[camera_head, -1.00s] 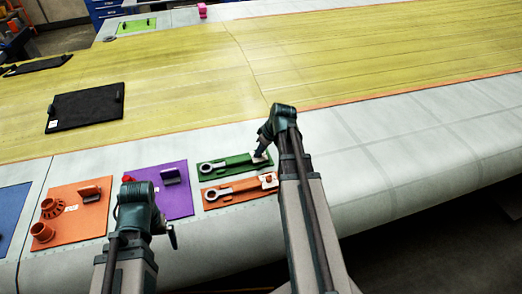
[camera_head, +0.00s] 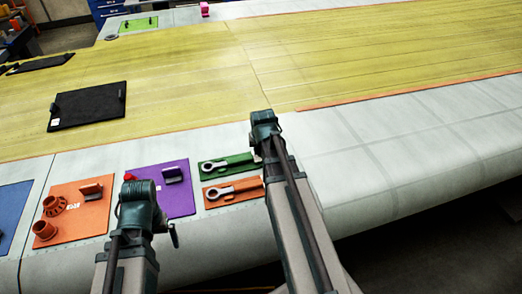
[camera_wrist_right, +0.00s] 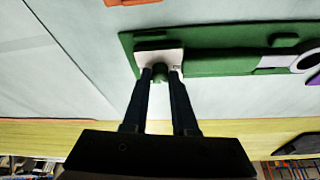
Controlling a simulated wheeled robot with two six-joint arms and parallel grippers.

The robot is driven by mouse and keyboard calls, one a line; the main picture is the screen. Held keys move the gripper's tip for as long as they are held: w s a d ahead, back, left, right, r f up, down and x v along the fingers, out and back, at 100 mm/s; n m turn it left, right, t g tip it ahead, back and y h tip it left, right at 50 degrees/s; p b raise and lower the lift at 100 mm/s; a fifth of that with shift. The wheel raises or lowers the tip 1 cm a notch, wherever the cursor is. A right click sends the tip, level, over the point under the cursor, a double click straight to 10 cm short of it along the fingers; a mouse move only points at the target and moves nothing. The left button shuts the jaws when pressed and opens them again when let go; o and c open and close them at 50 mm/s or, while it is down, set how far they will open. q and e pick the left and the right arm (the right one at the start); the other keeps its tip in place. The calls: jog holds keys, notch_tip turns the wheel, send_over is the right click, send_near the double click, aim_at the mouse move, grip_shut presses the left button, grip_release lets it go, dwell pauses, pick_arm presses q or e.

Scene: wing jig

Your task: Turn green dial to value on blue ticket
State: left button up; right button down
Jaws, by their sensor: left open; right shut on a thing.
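The green board (camera_head: 228,166) lies on the grey wing edge, with a grey ring-ended lever on it. In the right wrist view the board (camera_wrist_right: 222,45) shows a white square plate (camera_wrist_right: 150,56) with a small green knob (camera_wrist_right: 160,73) on it. My right gripper (camera_wrist_right: 161,78) has its fingertips shut on this knob. In the head view my right arm hides that end of the board. My left gripper (camera_head: 174,236) is open and empty, pointing down near the front of the purple board. I cannot make out a blue ticket or any value.
An orange board (camera_head: 238,190) with a similar lever lies just in front of the green one. A purple board (camera_head: 178,200), another orange board (camera_head: 90,219) with fittings and a blue board (camera_head: 12,212) lie leftward. The wing right of my right arm is clear.

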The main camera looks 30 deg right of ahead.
jog(key=shift+m, duration=0.4)
jog(key=c, duration=0.7)
grip_release()
pick_arm(q)
jog(key=shift+r, duration=0.1)
pick_arm(e)
jog(key=shift+r, duration=0.1)
pick_arm(q)
notch_tip(320, 180, up, 13)
jog(key=p, duration=1.2)
jog(key=shift+f+p, duration=0.2)
jog(key=shift+p, duration=0.2)
pick_arm(e)
jog(key=v, duration=1.3)
jog(key=shift+a+r, duration=0.2)
jog(key=shift+r, duration=0.15)
jog(key=shift+f, duration=0.1)
